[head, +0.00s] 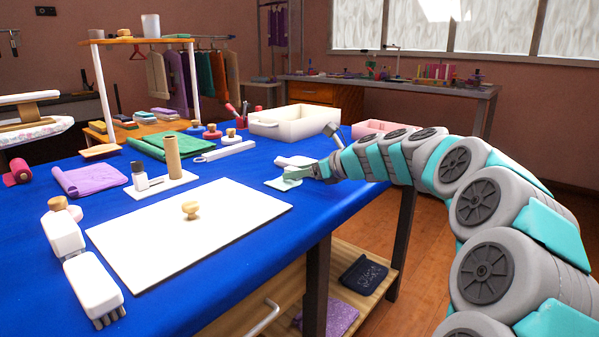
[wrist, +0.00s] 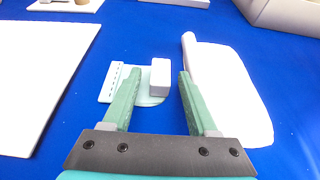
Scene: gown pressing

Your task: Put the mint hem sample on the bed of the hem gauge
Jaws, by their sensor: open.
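A small pale mint piece (wrist: 152,101), which looks like the mint hem sample, lies flat on the blue cloth just beyond my gripper. A strip with a dashed line runs along its left side, and a white block (wrist: 160,77) stands at its right. The mint piece also shows in the head view (head: 281,185), partly hidden by my gripper (head: 290,174). In the wrist view my gripper (wrist: 157,78) is open and empty, its green fingers to either side of the piece. A long pale bar (head: 225,152) with a raised end lies farther left; I cannot tell whether it is the hem gauge.
A white sheet with a rolled edge (wrist: 232,95) lies close to the right finger. A large white board (head: 175,232) lies to the left. A white open box (head: 296,127) stands behind. Bare blue cloth (wrist: 95,120) separates the board and the mint piece.

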